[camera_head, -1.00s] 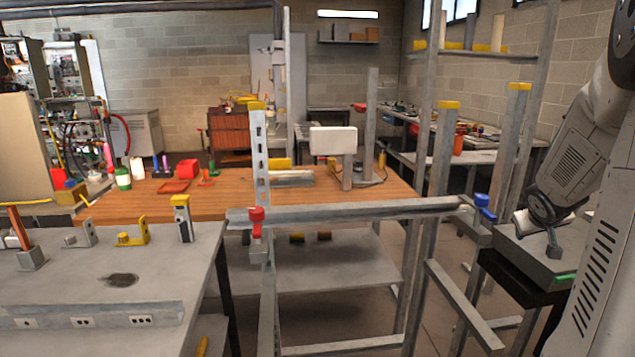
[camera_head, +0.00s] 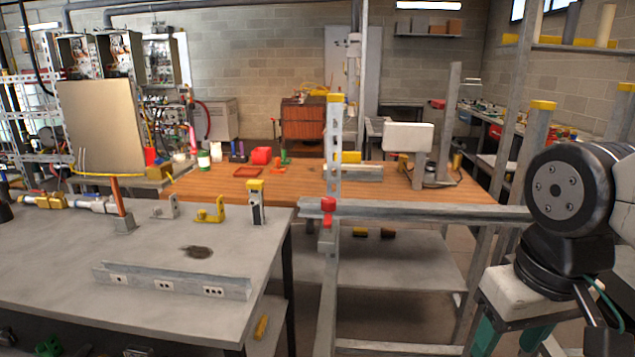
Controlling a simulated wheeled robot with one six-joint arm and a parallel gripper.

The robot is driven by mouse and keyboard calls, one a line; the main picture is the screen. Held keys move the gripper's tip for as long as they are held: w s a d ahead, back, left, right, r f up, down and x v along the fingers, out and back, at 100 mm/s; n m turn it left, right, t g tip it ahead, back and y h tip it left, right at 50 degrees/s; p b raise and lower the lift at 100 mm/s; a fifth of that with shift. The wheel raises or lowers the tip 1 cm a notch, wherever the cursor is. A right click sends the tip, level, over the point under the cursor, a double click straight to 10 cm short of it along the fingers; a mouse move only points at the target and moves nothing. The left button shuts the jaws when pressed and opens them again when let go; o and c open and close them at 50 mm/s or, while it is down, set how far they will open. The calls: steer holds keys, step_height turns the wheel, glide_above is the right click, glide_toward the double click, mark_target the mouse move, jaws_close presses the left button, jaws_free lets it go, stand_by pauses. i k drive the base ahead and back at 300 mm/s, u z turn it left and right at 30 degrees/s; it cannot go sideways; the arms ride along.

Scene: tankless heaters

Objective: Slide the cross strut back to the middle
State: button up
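The cross strut (camera_head: 430,211) is a grey metal bar running level across the frame, from a slotted upright (camera_head: 334,150) at its left towards the right. A red clamp knob (camera_head: 327,209) sits at its left end. Its right end is hidden behind my arm. My gripper (camera_head: 507,342) is at the lower right, pointing down, with two teal fingers apart and nothing seen between them. Its fingertips are cut off by the frame edge. It appears in front of and below the strut's right part, apart from it.
A grey workbench (camera_head: 60,275) with a slotted rail (camera_head: 170,282) and small brackets fills the lower left. A wooden table (camera_head: 300,180) stands behind the strut. A grey lower shelf (camera_head: 400,268) lies below it. Yellow-capped posts (camera_head: 537,130) rise at the right.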

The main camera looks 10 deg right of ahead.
mark_target(359, 209)
steer(key=u, duration=0.55)
steer(key=k, duration=0.6)
steer(key=u, duration=0.8)
steer(key=i, duration=1.4)
steer(key=z, duration=1.1)
steer(key=i, duration=0.4)
steer(key=z, duration=0.35)
